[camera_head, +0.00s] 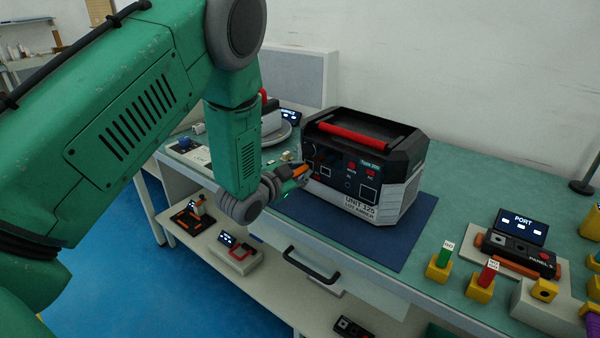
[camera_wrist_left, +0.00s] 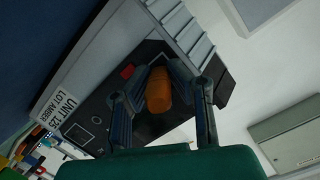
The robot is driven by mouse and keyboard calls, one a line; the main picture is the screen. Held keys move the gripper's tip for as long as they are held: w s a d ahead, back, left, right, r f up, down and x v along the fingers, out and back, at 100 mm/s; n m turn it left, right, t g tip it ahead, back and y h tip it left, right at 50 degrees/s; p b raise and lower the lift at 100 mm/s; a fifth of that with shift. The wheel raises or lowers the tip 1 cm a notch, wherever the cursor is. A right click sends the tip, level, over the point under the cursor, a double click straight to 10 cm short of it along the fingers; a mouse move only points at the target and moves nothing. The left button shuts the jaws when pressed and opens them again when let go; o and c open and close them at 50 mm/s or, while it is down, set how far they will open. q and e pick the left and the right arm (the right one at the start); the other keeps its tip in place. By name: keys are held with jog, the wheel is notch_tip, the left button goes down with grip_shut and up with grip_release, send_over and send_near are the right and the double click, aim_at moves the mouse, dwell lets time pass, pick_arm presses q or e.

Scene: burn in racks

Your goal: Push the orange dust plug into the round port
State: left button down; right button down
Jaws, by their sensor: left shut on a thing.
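The black and grey unit (camera_head: 400,183) with a red handle stands on a blue mat, its front panel facing my left arm. My left gripper (camera_head: 301,174) is at the left part of that panel, shut on the orange dust plug (camera_head: 299,173). In the left wrist view the plug (camera_wrist_left: 159,90) sits between the two dark fingers, with the unit's panel (camera_wrist_left: 98,118) close behind it. The round port cannot be made out; the plug and fingers cover that part of the panel. I cannot tell whether the plug touches the panel. My right gripper is not in view.
The blue mat (camera_head: 412,243) lies on the green bench top. Right of it are a green plug piece (camera_head: 444,256), a red one (camera_head: 488,272) and a PORT display (camera_head: 521,227). A drawer handle (camera_head: 310,268) juts from the bench front. Shelf items stand below.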

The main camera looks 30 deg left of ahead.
pick_arm(q)
jog(key=shift+w+d, duration=0.1)
jog(key=shift+w, duration=0.4)
jog(key=c, duration=1.4)
grip_release()
jog(key=s+r, duration=0.2)
jog(key=s, duration=1)
jog(key=s+d+f+n+g, duration=0.2)
jog(key=s+f+g, duration=0.25)
jog(key=f, duration=0.45)
jog(key=s+d+f+n+g, duration=0.1)
jog(key=s+d+f+g, duration=0.15)
jog(key=s+f, duration=0.45)
jog(key=s+d+f+n+g, duration=0.1)
jog(key=s+f+g, duration=0.3)
jog(key=s, duration=0.5)
jog(key=s+d+f+n+g, duration=0.2)
jog(key=s+f, duration=0.4)
jog(key=s, duration=0.3)
jog(key=shift+s+d+g+y, duration=0.2)
jog(key=shift+d+g+y, duration=0.35)
jog(key=shift+g, duration=0.65)
